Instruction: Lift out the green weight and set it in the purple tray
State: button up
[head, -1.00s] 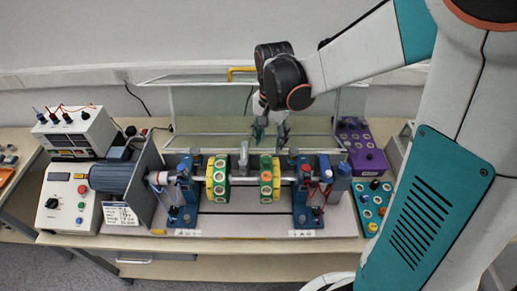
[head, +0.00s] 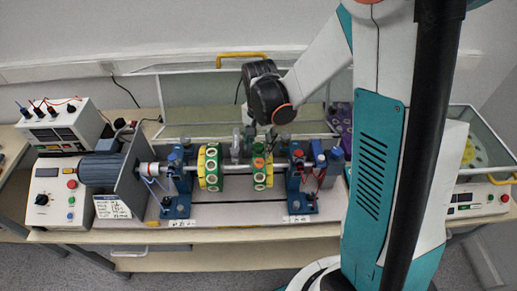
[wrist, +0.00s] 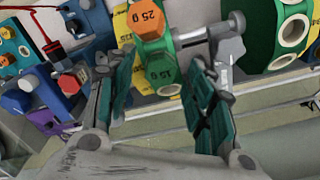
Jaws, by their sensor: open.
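The green weight (wrist: 161,71), a hexagonal piece marked 15 g, sits in the rim of the right-hand rotor disc, seen in the wrist view below an orange weight (wrist: 146,19) marked 25 g. My gripper (wrist: 163,72) is open, with one teal-padded finger on each side of the green weight; I cannot tell whether either touches it. In the head view the gripper's fingers are small and partly lost against the rotor, above the right disc (head: 262,168). The purple tray (head: 345,127) is at the back right in the head view, mostly hidden by my arm.
The left rotor disc (head: 209,168) shares the shaft with the right one. Blue bearing stands (head: 304,180) flank them. A raised clear guard with a yellow handle (head: 240,55) stands behind. A motor (head: 102,165) is on the left. A scale (head: 478,200) is at right.

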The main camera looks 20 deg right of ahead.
jog(key=shift+c, duration=0.5)
jog(key=c, duration=0.7)
jog(key=shift+r, duration=0.15)
jog(key=shift+c, duration=0.2)
